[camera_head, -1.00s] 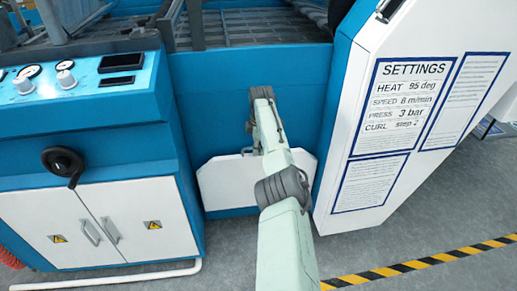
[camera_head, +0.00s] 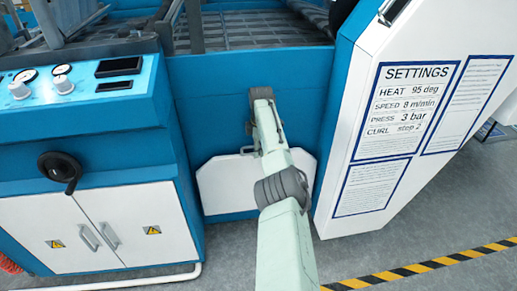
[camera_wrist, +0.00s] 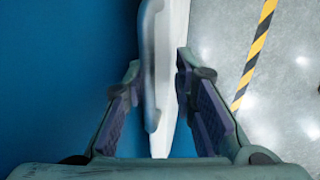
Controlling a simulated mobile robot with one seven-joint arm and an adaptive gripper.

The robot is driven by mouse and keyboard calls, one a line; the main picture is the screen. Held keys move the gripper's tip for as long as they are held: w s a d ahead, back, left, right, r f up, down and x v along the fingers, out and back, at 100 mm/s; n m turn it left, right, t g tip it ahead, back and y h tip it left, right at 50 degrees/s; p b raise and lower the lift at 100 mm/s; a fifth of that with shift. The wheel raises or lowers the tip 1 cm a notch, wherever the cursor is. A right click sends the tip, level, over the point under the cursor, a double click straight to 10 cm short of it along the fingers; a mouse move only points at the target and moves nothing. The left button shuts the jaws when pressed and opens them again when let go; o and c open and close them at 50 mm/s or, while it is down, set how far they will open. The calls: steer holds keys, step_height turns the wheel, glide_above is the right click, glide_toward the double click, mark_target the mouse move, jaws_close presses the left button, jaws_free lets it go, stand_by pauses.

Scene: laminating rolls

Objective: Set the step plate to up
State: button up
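The step plate looks to be the white panel (camera_head: 226,187) with cut top corners, low on the blue machine front in the head view. A small handle shows at its top edge, partly hidden by my arm. In the wrist view the white plate (camera_wrist: 177,40) is seen nearly edge-on, with a pale, blurred handle bar (camera_wrist: 153,65) along its left side. My gripper (camera_wrist: 156,78) is open, one finger on each side of the bar and plate edge. I cannot tell whether either finger touches. In the head view my arm hides the gripper.
A control console (camera_head: 80,88) with a black crank (camera_head: 60,172) and white cabinet doors stands left. A white housing (camera_head: 335,190) with a settings sheet (camera_head: 407,112) reading "CURL step 2" stands close on the right. Yellow-black tape (camera_head: 420,268) crosses the grey floor.

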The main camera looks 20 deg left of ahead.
steer(key=shift+o, duration=0.4)
steer(key=shift+r, duration=0.25)
step_height(320, 180, up, 11)
steer(key=s+d, duration=0.1)
steer(key=shift+s+r, duration=0.2)
steer(key=shift+s, duration=0.1)
